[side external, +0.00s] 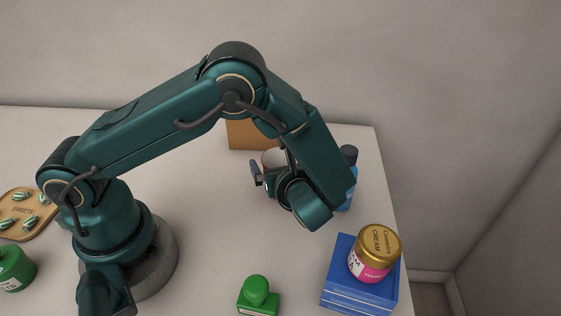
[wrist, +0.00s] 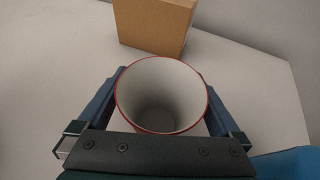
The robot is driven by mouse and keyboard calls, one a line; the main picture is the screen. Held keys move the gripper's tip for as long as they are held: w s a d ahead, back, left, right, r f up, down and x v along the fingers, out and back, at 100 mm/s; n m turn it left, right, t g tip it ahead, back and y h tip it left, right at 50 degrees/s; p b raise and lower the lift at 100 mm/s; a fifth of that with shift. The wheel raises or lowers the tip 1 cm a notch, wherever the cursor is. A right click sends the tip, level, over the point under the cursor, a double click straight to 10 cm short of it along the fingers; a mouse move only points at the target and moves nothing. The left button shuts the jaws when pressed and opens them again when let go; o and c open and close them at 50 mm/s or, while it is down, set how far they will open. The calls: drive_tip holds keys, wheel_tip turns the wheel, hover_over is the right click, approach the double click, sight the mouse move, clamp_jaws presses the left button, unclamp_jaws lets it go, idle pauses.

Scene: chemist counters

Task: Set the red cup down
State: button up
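The red cup, white inside with a thin red rim, shows in the wrist view (wrist: 160,90). It is upright, its opening faces the camera, and it looks empty. My gripper (wrist: 161,82) has one finger on each side of the cup, and both fingers appear to press against it. In the side external view my gripper (side external: 268,180) is in front of the cup (side external: 270,157), so only a small part of the cup shows. Whether its base touches the counter is hidden.
A brown box (side external: 250,135) stands just behind the cup. A dark-capped blue bottle (side external: 349,175) stands close on the right. A gold-lidded cream jar (side external: 375,254) sits on blue boxes (side external: 345,290). The white counter (side external: 215,220) is clear in front.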

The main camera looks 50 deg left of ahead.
drive_tip(key=shift+r, duration=0.2)
drive_tip(key=v, duration=1.2)
drive_tip(key=s+a+r+n+h, duration=0.2)
drive_tip(key=s+r+n+h, duration=0.2)
drive_tip(key=n, duration=0.7)
drive_tip(key=s+a+r+n+h, duration=0.3)
drive_tip(key=s+n+h, duration=0.3)
drive_tip(key=n, duration=0.5)
drive_tip(key=shift+s+r+n+h, duration=0.35)
drive_tip(key=shift+r+h, duration=0.3)
drive_tip(key=shift+h, duration=0.55)
